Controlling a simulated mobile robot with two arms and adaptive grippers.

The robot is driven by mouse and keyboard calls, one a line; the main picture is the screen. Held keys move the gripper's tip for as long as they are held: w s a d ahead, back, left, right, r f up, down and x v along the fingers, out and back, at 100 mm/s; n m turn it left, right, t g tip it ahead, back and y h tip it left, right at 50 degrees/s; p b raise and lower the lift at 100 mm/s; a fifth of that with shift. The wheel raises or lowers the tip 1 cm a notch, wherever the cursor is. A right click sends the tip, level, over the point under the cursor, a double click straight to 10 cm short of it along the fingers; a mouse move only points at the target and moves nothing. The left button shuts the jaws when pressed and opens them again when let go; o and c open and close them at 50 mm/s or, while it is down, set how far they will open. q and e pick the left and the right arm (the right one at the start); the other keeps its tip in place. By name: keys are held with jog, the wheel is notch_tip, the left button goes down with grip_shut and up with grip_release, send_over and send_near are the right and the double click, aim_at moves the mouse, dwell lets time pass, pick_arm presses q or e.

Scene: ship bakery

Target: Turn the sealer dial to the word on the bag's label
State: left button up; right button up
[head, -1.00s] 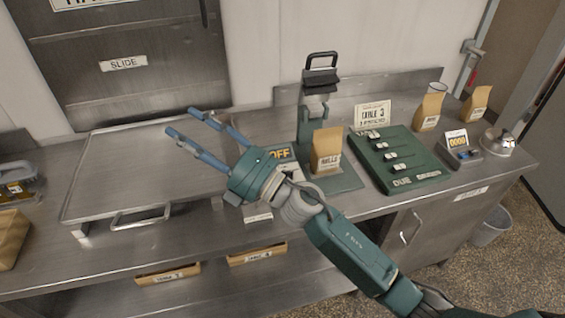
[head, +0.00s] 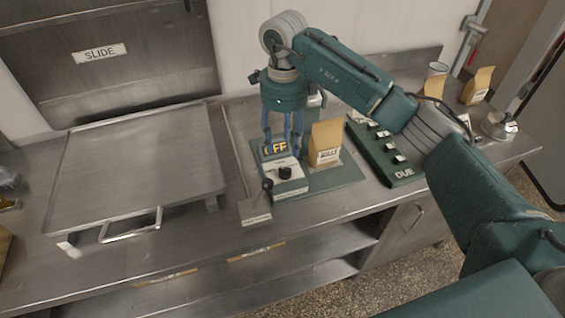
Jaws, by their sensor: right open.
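The sealer (head: 340,179) has a green base and a lit display (head: 275,148), partly covered by a finger, with "FF" readable. In front of the display, a black dial (head: 285,172) sits on a white panel; its setting is too small to read. A brown paper bag (head: 326,138) stands upright on the base right of the dial. Its label (head: 327,156) is too blurred to read surely. My right gripper (head: 283,150) is open and empty, fingers pointing down, just behind and above the dial, apart from it. My left gripper is out of view.
A black-knobbed lever (head: 267,185) stands left of the dial. A metal tray (head: 135,165) with a handle lies left. A green slider board (head: 400,176), partly behind my arm, and more paper bags (head: 478,84) are at right. Open shelves run below the counter.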

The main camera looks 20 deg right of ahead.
aim_at(284, 168)
notch_tip(284, 168, down, 9)
jog(key=p, duration=0.3)
jog(key=shift+s+r, duration=0.1)
jog(key=shift+r, duration=0.05)
jog(key=shift+a+f, duration=0.1)
jog(key=shift+f, duration=0.5)
jog(key=shift+r, duration=0.1)
jog(key=c, duration=1.1)
